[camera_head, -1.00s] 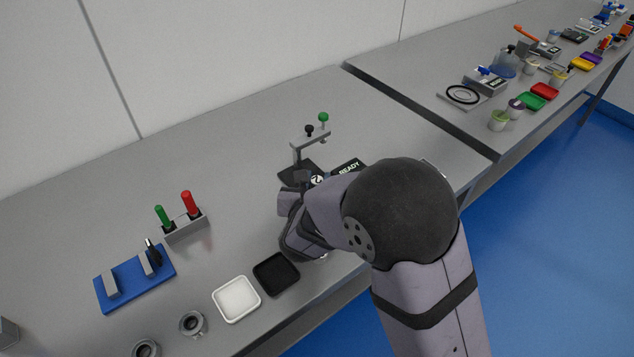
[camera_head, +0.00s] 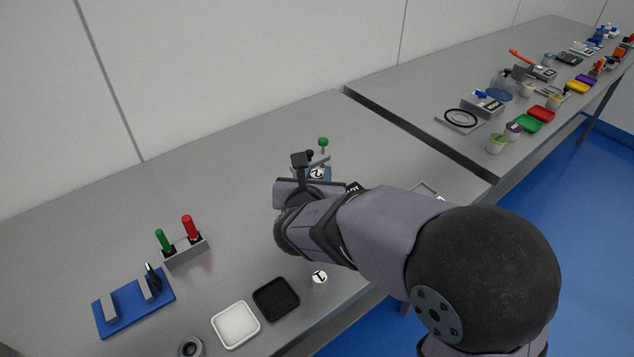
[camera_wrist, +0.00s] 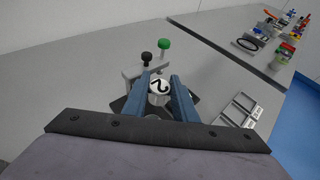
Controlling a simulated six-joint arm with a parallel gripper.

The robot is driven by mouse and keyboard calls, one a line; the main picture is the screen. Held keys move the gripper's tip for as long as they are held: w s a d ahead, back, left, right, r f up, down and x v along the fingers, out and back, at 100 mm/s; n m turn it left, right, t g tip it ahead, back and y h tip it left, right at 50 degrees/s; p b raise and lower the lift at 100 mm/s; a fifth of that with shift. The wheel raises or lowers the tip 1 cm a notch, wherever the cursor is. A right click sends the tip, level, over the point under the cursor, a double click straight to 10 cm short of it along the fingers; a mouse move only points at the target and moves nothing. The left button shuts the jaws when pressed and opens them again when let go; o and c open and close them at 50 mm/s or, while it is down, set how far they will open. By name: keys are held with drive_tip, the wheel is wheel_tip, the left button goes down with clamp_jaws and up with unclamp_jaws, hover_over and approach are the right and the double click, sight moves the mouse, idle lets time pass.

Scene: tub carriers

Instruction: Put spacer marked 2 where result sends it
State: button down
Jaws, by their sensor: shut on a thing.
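The white round spacer marked 2 (camera_wrist: 159,87) is between the two blue fingers of my gripper (camera_wrist: 161,82) in the wrist view, and they are shut on it. In the head view the spacer (camera_head: 317,173) shows its marked face at my gripper (camera_head: 312,178), in front of the measuring stand (camera_head: 322,158). The stand has a black knob and a green knob (camera_head: 323,142). The display (camera_head: 352,188) beside it is mostly hidden by my arm, so its reading cannot be told. A white tray (camera_head: 217,325) and a black tray (camera_head: 258,301) lie near the front edge.
Another white marked spacer (camera_head: 320,277) lies right of the black tray. A compartmented holder (camera_wrist: 238,108) is right of the stand. A grey block with green and red pens (camera_head: 186,252) and a blue fixture (camera_head: 128,308) stand left. The middle left of the bench is clear.

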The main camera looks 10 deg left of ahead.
drive_tip(key=shift+r+p, duration=4.2)
drive_tip(key=shift+r, duration=0.1)
drive_tip(key=shift+a+f, duration=0.15)
drive_tip(key=shift+a, duration=0.2)
drive_tip(key=s+a+f+n+y+b, duration=0.2)
drive_tip(key=a+n+y+b, duration=0.1)
drive_tip(key=a, duration=0.9)
drive_tip(key=n+g+y+b, duration=0.7)
drive_tip(key=n+g+y, duration=0.1)
drive_tip(key=n+y, duration=0.15)
hover_over(57, 313)
wheel_tip(57, 313, down, 7)
drive_tip(key=shift+n+g, duration=0.3)
drive_tip(key=shift+n, duration=0.05)
drive_tip(key=shift+f+b, duration=1.65)
drive_tip(key=shift+f, duration=3.4)
